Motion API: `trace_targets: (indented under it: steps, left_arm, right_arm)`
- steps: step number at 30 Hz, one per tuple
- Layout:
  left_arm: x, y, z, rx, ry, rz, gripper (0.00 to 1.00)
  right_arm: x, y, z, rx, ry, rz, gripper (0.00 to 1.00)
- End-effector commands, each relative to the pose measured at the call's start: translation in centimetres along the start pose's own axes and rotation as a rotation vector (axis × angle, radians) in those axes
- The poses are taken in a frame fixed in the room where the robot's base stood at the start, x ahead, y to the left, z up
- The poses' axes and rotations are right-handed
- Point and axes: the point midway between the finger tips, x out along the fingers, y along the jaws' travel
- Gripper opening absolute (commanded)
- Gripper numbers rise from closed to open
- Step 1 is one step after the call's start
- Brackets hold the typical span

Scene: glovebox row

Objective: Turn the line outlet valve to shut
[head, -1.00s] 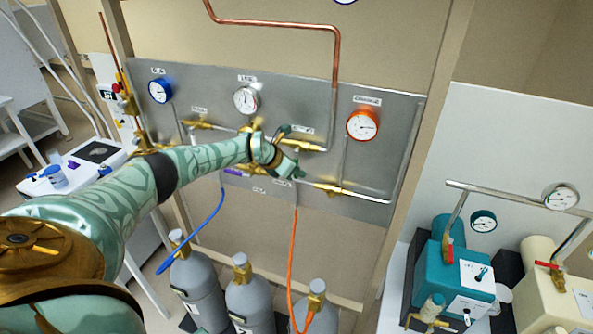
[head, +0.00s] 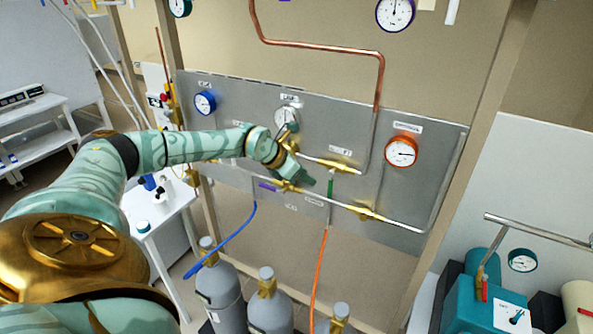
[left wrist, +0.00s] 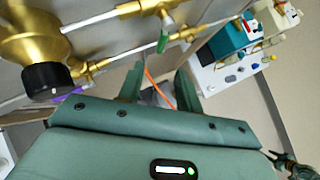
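The silver valve panel (head: 400,125) fills the middle of the head view. A brass valve (head: 345,165) on its upper pipe has a green handle (head: 330,187) hanging down, crosswise to the pipe. In the left wrist view the handle (left wrist: 163,42) shows under its brass body (left wrist: 150,7). I cannot read the labels, so I cannot confirm that this is the line outlet valve. My left gripper (head: 308,179) is just left of the handle, apart from it. In the left wrist view its fingers (left wrist: 158,84) are spread and empty. My right gripper is out of view.
A brass regulator with a black knob (left wrist: 48,78) is close to the left gripper. A lower brass valve (head: 366,211), an orange hose (head: 319,265) and a blue hose (head: 228,241) are nearby. Grey gas cylinders (head: 268,300) stand below. Teal equipment (head: 487,305) is at right.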

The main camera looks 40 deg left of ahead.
Motion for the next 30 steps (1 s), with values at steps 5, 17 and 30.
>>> trace_targets:
  steps: [5,17,30]
  left_arm:
    - [-2.5,0.0,-0.2,0.000,0.001,0.000,0.35]
    - [-3.3,0.0,0.0,0.001,0.000,-0.001,0.35]
    - [-3.3,0.0,0.0,0.001,0.000,-0.001,0.35]
  right_arm:
    - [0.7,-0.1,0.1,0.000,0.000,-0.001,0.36]
    - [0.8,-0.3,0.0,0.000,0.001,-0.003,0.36]
    - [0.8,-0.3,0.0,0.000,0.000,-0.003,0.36]
